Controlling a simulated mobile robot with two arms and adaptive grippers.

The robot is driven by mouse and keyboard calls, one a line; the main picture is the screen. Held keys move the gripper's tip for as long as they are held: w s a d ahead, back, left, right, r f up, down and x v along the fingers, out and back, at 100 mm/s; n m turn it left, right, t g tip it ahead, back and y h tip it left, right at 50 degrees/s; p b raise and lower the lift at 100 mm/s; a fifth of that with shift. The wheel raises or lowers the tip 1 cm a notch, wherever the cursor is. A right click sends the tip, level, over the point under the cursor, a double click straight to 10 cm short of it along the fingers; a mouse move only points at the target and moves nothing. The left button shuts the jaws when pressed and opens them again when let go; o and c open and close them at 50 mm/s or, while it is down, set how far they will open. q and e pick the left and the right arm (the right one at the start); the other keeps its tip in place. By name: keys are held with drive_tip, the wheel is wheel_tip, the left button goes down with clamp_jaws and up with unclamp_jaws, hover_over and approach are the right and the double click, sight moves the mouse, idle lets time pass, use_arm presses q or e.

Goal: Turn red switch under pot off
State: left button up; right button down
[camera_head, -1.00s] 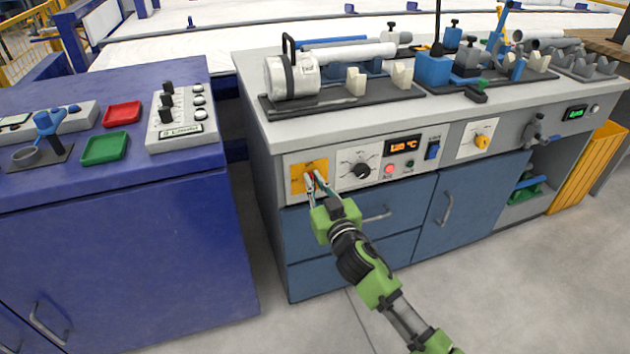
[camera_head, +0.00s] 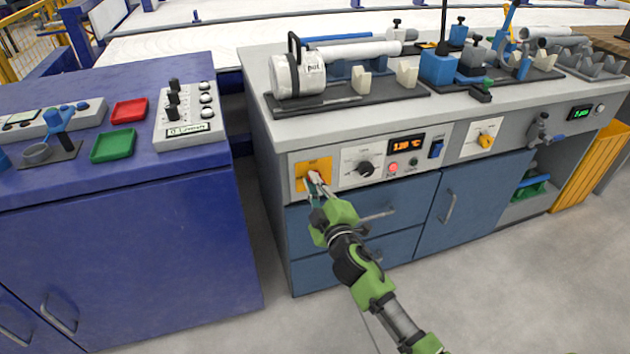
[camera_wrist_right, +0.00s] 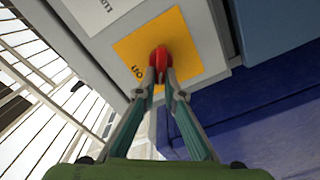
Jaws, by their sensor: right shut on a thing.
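The red switch (camera_wrist_right: 160,58) sits on a yellow plate (camera_wrist_right: 186,42) with "ON" lettering, seen in the right wrist view. In the head view the yellow plate (camera_head: 300,170) is on the bench front, below the white pot (camera_head: 299,76), and the switch is mostly hidden by my fingers. My right gripper (camera_wrist_right: 161,77) is shut on the switch, its two fingertips at either side of the knob. In the head view the right gripper (camera_head: 315,180) reaches the panel from below. My left gripper is not in view.
A blue cabinet (camera_head: 125,245) stands to the left across a narrow gap. The floor in front is clear.

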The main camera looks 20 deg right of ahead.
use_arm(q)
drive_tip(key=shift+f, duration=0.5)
use_arm(e)
drive_tip(key=n, duration=0.6)
drive_tip(key=shift+w+a+f, duration=0.1)
drive_tip(key=shift+a+f, duration=0.05)
drive_tip(key=shift+a, duration=0.05)
drive_tip(key=shift+n, duration=0.4)
drive_tip(key=c, duration=2.1)
unclamp_jaws()
drive_tip(key=shift+c, duration=0.2)
drive_tip(key=shift+f, duration=0.25)
drive_tip(key=shift+s+a+f, duration=0.1)
drive_tip(key=shift+s, duration=0.3)
drive_tip(key=s, duration=1.1)
drive_tip(key=shift+d, duration=0.3)
